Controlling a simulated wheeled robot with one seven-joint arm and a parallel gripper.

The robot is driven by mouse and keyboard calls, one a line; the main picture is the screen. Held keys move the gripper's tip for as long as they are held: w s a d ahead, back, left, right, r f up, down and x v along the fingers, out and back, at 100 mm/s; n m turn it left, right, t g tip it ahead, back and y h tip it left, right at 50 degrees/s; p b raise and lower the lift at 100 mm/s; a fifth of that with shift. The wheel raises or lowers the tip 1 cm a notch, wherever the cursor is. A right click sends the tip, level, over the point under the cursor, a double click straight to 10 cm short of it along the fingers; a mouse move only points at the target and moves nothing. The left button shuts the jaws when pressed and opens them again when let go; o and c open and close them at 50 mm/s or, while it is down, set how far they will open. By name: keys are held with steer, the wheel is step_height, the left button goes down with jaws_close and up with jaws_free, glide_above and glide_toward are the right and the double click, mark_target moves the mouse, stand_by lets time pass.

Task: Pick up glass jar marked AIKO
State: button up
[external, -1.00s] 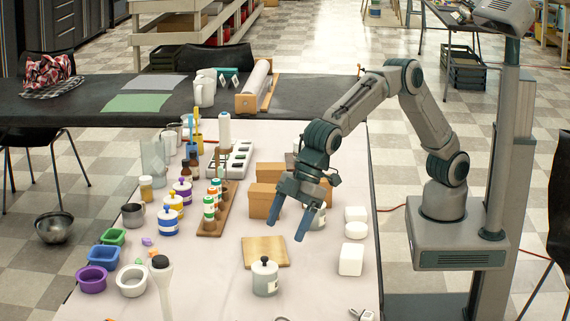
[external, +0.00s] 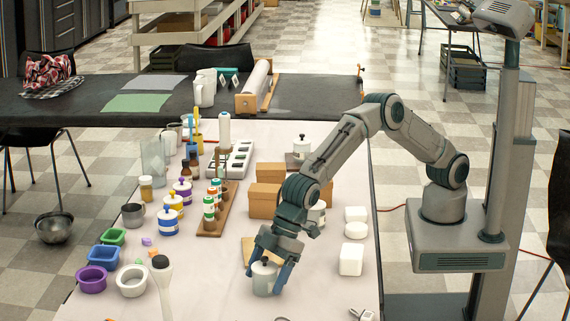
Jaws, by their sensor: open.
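A pale lidded jar (external: 264,283) with a dark knob stands upright near the front middle of the table. No name can be read on it. My gripper (external: 265,277) is open and points down, with one finger on each side of this jar. I cannot tell whether the fingers touch it. A second similar jar (external: 317,214) stands farther back beside the cardboard boxes, partly hidden by my arm. A third lidded jar (external: 302,146) stands at the back on a dark-topped object. Their labels are also unreadable.
A wooden board (external: 248,248) lies behind the near jar. White blocks (external: 351,259) stand to the right, and cardboard boxes (external: 264,200) behind. A wooden rack of small bottles (external: 213,222) and coloured cups (external: 91,279) are to the left.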

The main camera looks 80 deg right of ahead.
steer(key=shift+w+a+f, duration=0.2)
steer(key=shift+a+f, duration=0.05)
steer(key=shift+f, duration=0.2)
steer(key=c, duration=1.1)
steer(key=shift+r, duration=0.1)
steer(key=shift+c, duration=0.2)
